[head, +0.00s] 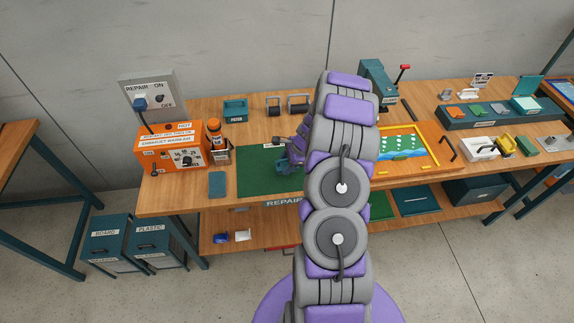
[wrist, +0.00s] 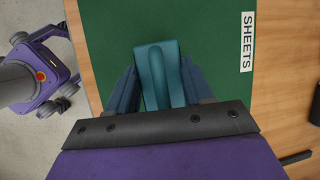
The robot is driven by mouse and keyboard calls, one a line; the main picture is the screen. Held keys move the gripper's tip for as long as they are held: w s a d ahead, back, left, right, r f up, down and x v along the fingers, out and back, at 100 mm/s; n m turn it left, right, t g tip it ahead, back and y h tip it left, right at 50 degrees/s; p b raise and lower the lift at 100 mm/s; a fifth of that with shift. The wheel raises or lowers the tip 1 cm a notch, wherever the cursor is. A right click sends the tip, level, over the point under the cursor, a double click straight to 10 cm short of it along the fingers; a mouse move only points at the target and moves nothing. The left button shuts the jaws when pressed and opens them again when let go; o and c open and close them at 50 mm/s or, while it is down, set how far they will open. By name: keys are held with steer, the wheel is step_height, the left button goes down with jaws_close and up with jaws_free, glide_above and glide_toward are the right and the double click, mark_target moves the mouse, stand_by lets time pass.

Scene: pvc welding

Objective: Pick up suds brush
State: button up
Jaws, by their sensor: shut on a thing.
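My gripper (wrist: 162,88) is over the green mat (wrist: 110,40) and shut on a teal piece (wrist: 153,65) with a rounded, raised ridge. The piece sits between the two dark blue fingers. I cannot tell whether this piece is the suds brush. In the head view my gripper (head: 287,163) is at the right part of the mat (head: 255,182), low over it, partly hidden by my arm. I cannot tell whether the held piece touches the mat. A white tub (head: 480,149) stands at the right of the bench, with a dark-handled thing at its left.
An orange machine (head: 172,147) and a torch-like tool (head: 216,145) stand on the left of the bench. A yellow-framed board (head: 405,145) lies right of my arm. A green press (head: 378,85) stands behind. A "SHEETS" label (wrist: 247,42) is on the mat.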

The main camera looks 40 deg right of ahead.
steer(key=shift+r, duration=0.9)
steer(key=s+a+r+p, duration=0.1)
steer(key=s+p, duration=0.1)
steer(key=s, duration=1.4)
steer(key=shift+a, duration=0.15)
steer(key=shift+r, duration=0.1)
steer(key=o, duration=0.7)
steer(key=c, duration=0.4)
steer(key=shift+c, duration=0.2)
